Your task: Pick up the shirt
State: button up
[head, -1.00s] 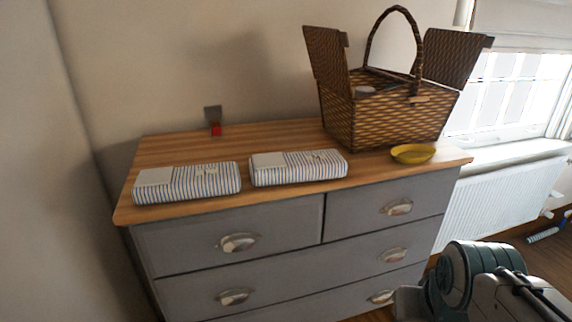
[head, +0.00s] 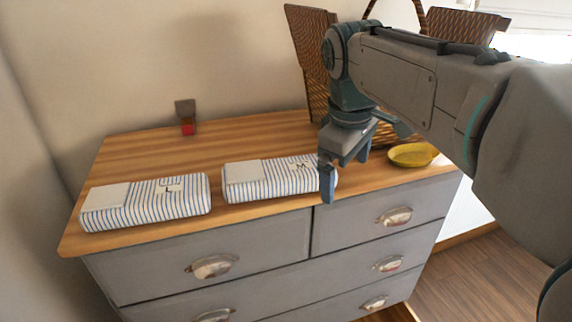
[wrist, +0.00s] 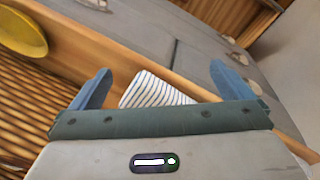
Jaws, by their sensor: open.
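Two folded blue-and-white striped shirts lie flat on the wooden dresser top (head: 230,140) in the head view. The left shirt (head: 145,203) has a label that looks like "L". The right shirt (head: 262,180) has a label that looks like "M". My gripper (head: 345,170) is open and empty at the right end of the M shirt, and one finger hides part of that end. In the wrist view, a striped shirt (wrist: 155,90) shows between the open fingers of my gripper (wrist: 170,88), beyond them. I cannot tell whether they touch it.
A wicker basket (head: 310,60) with raised lids stands behind my arm, partly hidden. A yellow dish (head: 412,155) sits right of my gripper. A small red-and-grey object (head: 187,118) is at the wall. The dresser top behind the shirts is clear.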

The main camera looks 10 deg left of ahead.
aim_at(279, 168)
jog(key=w+a+r+n, duration=0.1)
jog(key=a+n, duration=0.1)
jog(key=w+a+r+n, duration=0.1)
jog(key=a+r, duration=0.1)
jog(key=a, duration=0.1)
jog(key=w+a+r+n, duration=0.1)
jog(key=w+a+n, duration=0.1)
jog(key=a, duration=0.1)
jog(key=shift+a+r+n+g, duration=0.2)
jog(key=shift+r+n+g, duration=0.1)
jog(key=shift+r, duration=0.1)
jog(key=w+a+r+n+h, duration=0.1)
jog(key=a+r+n, duration=0.1)
jog(key=a+n, duration=0.4)
jog(key=shift+m+g, duration=0.3)
jog(key=shift+m, duration=0.3)
jog(key=f, duration=0.2)
jog(key=f+b, duration=0.1)
jog(key=f, duration=0.4)
jog(key=shift+w+d+f, duration=0.1)
jog(key=shift+w+f, duration=0.25)
jog(key=shift+w+d+f, duration=0.1)
jog(key=shift+d+f, duration=0.15)
jog(key=shift+f, duration=0.45)
jog(key=shift+w+d+f, duration=0.1)
jog(key=shift+d+f, duration=0.1)
jog(key=shift+f, duration=0.55)
jog(key=shift+d+f, duration=0.25)
jog(key=shift+f, duration=1)
jog(key=c, duration=1)
